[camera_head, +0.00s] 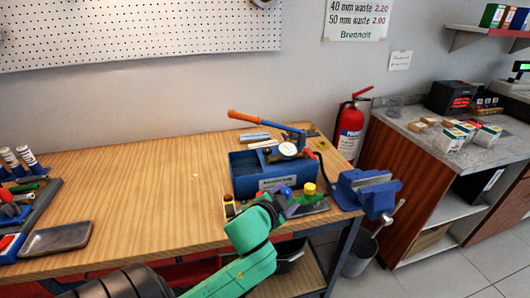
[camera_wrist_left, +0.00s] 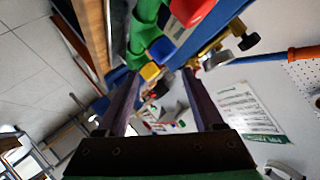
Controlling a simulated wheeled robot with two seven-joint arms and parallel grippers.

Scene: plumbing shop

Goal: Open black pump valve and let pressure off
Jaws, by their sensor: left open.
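The blue pump (camera_head: 247,172) stands on the wooden bench, with an orange-handled lever (camera_head: 243,117) and a round white gauge (camera_head: 288,149) on top. In the left wrist view, a black knob (camera_wrist_left: 248,41) on a brass fitting shows beside the blue pump body (camera_wrist_left: 205,30), right of the fingers. I cannot make out this knob clearly in the head view. My left gripper (camera_head: 291,204) is at the pump's front edge, partly hidden by its green arm. In the wrist view its two dark fingers (camera_wrist_left: 160,76) are apart, with nothing clearly held. My right gripper is not in view.
A blue vise (camera_head: 368,190) is at the bench's right corner. Small red, yellow and blue-capped items, including a yellow one (camera_head: 309,188), stand near my gripper. A dark tray (camera_head: 55,239) lies at the left. The bench middle (camera_head: 150,195) is clear.

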